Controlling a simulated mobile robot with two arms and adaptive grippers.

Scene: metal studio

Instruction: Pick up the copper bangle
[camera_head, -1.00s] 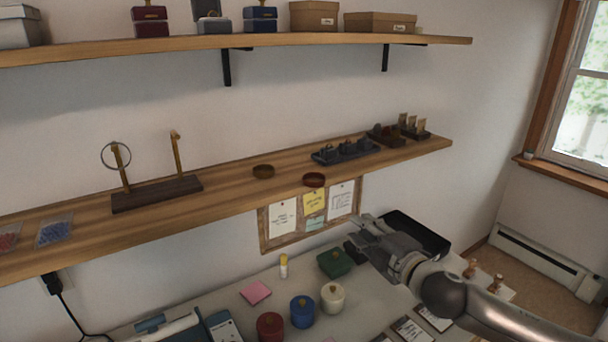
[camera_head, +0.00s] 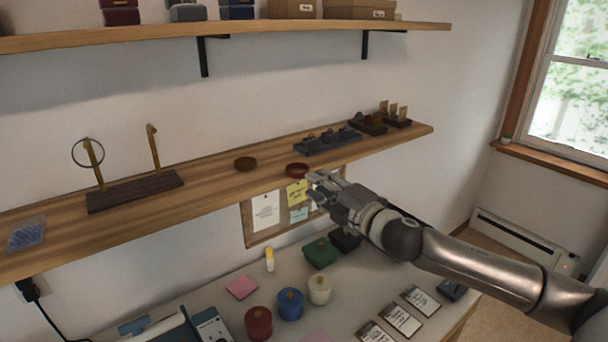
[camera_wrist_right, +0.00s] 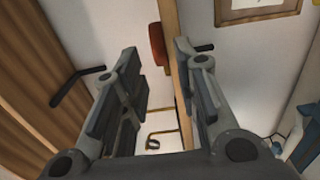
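In the right wrist view the two fingers of my right gripper (camera_wrist_right: 158,58) stand apart with nothing held. I cannot tell the exact distance. My left gripper is not in view.
A wooden stand (camera_head: 135,192) with brass posts holds a thin hoop (camera_head: 87,152). Dark trays (camera_head: 328,142) sit to the right. A pinboard (camera_head: 262,211) hangs below; an upper shelf (camera_head: 260,33) runs above.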

